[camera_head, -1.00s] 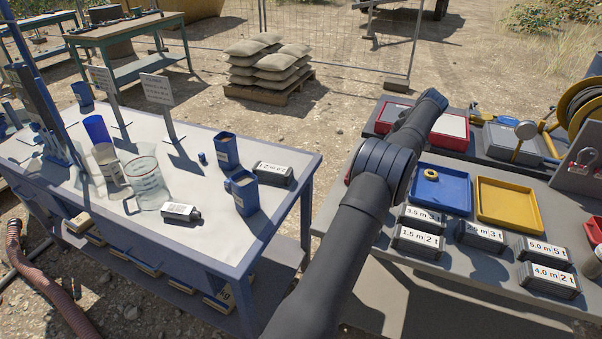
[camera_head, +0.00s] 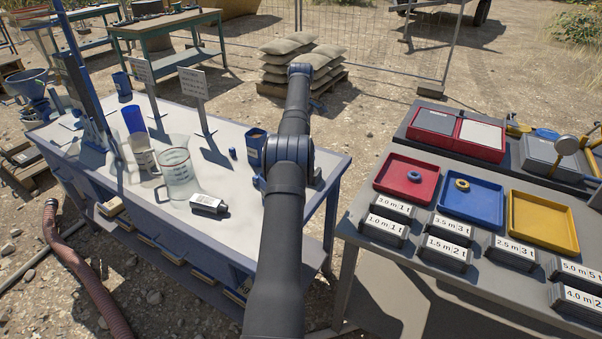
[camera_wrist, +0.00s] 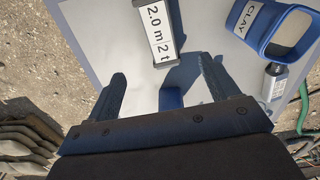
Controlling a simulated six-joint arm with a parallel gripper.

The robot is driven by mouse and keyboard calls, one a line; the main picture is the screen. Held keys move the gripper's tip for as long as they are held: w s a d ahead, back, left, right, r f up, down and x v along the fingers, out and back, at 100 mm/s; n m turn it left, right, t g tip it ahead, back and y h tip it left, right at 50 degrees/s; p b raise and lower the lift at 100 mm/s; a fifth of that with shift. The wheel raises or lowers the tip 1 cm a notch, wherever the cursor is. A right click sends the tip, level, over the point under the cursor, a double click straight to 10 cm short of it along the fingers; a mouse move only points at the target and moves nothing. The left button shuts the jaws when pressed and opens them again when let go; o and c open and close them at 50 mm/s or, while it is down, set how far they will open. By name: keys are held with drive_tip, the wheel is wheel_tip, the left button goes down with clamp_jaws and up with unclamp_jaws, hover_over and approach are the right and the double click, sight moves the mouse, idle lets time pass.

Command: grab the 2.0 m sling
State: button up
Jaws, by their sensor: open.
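The 2.0 m sling is a dark box with a white label reading "2.0 m 2 t" (camera_wrist: 158,30). It lies on the pale tabletop at the top middle of the wrist view. My gripper (camera_wrist: 161,70) is open and empty, its two dark fingers apart and pointing toward the table. The box is ahead of the fingertips, roughly in line with the gap between them, and not between the fingers. In the head view my arm reaches over the right end of the left table and hides the gripper and most or all of this box.
A blue container labelled CLAY (camera_wrist: 289,32) stands right of the box, with a small bottle beside it. A small blue object (camera_wrist: 171,97) shows between the fingers. Other labelled boxes (camera_head: 387,230) and coloured trays (camera_head: 535,218) are on the right table.

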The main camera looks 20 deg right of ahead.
wheel_tip(320, 180, down, 15)
drive_tip(key=shift+f, duration=0.1)
drive_tip(key=c, duration=1.3)
